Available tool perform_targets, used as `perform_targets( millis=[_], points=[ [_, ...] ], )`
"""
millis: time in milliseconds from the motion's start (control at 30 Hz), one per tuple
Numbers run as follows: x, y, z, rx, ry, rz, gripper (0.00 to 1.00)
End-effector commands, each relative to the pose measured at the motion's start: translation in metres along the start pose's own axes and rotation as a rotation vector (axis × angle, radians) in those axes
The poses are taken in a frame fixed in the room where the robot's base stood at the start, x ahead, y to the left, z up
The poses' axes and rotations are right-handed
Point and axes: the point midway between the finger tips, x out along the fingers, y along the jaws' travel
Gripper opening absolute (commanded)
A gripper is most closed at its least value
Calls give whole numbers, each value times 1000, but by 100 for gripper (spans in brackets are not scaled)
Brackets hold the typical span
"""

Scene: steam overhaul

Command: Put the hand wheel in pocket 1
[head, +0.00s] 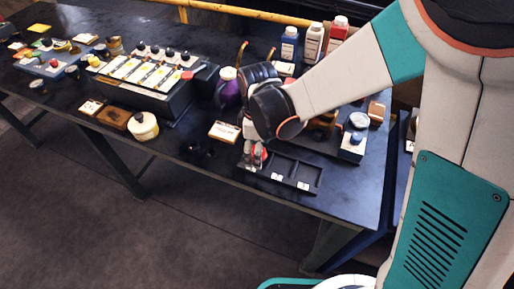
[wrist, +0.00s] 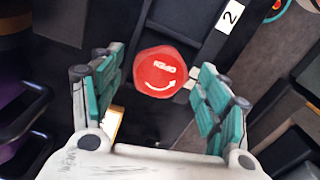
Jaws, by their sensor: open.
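The hand wheel (wrist: 165,73) is red and many-sided, with a white curved arrow and the word OPEN on its face. In the wrist view it lies ahead of my open gripper (wrist: 160,92), between the line of the two green-padded fingers, with gaps on both sides. It sits at the black pocket tray (head: 290,165); its underside is hidden, so I cannot tell how deep it rests. A white label marked 2 (wrist: 230,15) is on the tray rim. Another pale label shows partly beside the wheel. In the head view my gripper (head: 254,154) is low over the tray's left end, with red between the fingers.
A white-topped box (head: 224,131) lies just left of the gripper. A purple bottle (head: 229,90) stands behind it. The tray's middle and right pockets look empty.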

Motion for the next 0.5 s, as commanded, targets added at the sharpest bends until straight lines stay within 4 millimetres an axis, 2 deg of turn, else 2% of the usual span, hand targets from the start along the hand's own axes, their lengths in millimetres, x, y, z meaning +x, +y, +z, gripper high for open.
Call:
perform_targets(
  millis=[500],
  points=[
    [-87,0,0,0,0,0,69]
  ],
)
